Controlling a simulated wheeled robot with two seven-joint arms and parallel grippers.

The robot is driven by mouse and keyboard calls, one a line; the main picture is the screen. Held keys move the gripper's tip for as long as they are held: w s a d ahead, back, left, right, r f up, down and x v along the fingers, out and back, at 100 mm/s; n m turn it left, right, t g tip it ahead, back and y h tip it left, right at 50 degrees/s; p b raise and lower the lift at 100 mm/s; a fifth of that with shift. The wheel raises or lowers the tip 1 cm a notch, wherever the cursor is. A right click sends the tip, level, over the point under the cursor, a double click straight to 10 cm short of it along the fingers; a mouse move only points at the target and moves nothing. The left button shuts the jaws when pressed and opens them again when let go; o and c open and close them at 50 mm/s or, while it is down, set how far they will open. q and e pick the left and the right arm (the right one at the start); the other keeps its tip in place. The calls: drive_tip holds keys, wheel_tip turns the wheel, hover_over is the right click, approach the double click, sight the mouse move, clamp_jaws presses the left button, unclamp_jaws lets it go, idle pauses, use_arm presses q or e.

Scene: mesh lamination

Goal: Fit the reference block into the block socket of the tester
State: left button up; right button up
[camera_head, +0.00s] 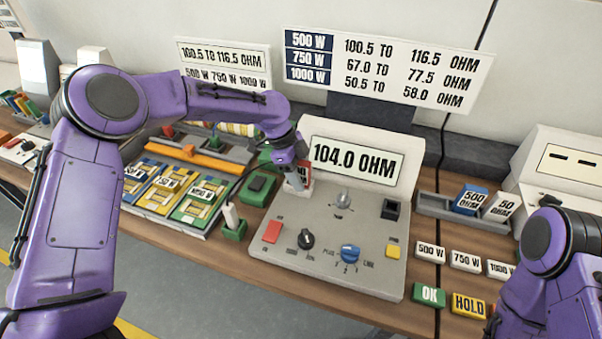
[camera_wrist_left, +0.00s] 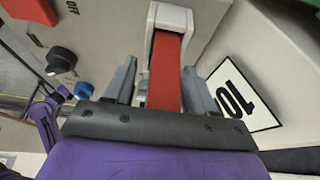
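The tester (camera_head: 330,240) is a grey console whose display reads 104.0 OHM. A dark square socket (camera_head: 390,208) sits at its right rear; it looks empty. A blue block marked 500 OHM (camera_head: 470,201) and a white block marked 50 OHM (camera_head: 502,207) lie in a grey tray (camera_head: 432,205) right of the tester. My left gripper (camera_head: 297,178) points down at the tester's left rear. In the left wrist view its fingers (camera_wrist_left: 160,68) straddle a red strip (camera_wrist_left: 166,72) in a white bracket (camera_wrist_left: 174,18), with gaps visible. My right gripper is out of view.
Cards (camera_head: 176,190) lie left of the tester. A green holder with a white-tipped probe (camera_head: 232,222) stands at its left edge. Small 500 W, 750 W and 1000 W blocks (camera_head: 465,260) and OK and HOLD blocks (camera_head: 430,295) lie at right.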

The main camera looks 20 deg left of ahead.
use_arm(q)
drive_tip(key=b+v, duration=0.1)
drive_tip(key=v, duration=1.1)
drive_tip(key=shift+r, duration=0.2)
